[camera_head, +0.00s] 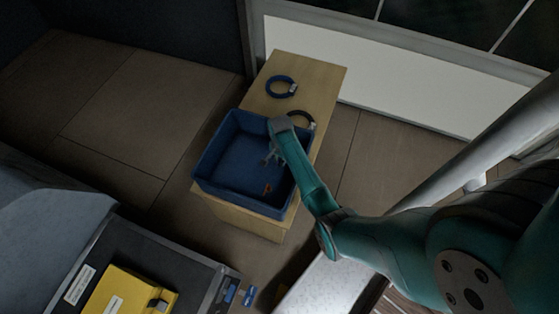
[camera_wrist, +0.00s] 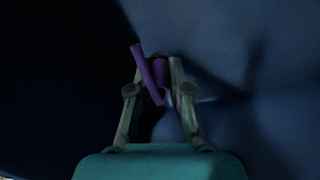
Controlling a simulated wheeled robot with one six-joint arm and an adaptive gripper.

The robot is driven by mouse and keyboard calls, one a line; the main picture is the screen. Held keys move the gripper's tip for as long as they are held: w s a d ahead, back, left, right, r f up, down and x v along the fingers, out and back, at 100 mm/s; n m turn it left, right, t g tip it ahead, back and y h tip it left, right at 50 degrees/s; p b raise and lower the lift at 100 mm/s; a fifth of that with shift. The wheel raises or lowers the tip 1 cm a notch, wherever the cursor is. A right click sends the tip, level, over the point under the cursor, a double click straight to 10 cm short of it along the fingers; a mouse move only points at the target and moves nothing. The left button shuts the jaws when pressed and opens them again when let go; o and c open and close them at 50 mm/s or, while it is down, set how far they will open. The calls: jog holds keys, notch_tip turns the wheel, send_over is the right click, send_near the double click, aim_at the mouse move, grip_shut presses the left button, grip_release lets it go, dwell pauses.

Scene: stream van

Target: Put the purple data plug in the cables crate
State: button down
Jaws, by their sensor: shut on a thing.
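The purple data plug (camera_wrist: 160,72) is between the fingertips of my gripper (camera_wrist: 158,88) in the wrist view, with a purple tail sticking up to the left. My gripper is shut on it. In the head view my gripper (camera_head: 272,152) is over the inside of a blue crate (camera_head: 222,192), reaching in from its right side. The plug cannot be made out in the head view. The crate stands on a light wooden bench. No label on the crate is readable. In the wrist view dark blue surfaces fill the background.
A small brown item (camera_head: 267,188) lies in the crate. A blue coiled cable (camera_head: 281,87) and a dark coiled cable (camera_head: 301,119) lie on the wooden bench (camera_head: 322,80) behind the crate. A yellow case (camera_head: 128,292) sits at the lower left.

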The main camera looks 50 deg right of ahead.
jog(key=shift+f, duration=0.6)
jog(key=shift+f, duration=0.1)
jog(key=c, duration=1.1)
grip_release()
notch_tip(320, 180, up, 12)
jog(key=shift+r, duration=0.15)
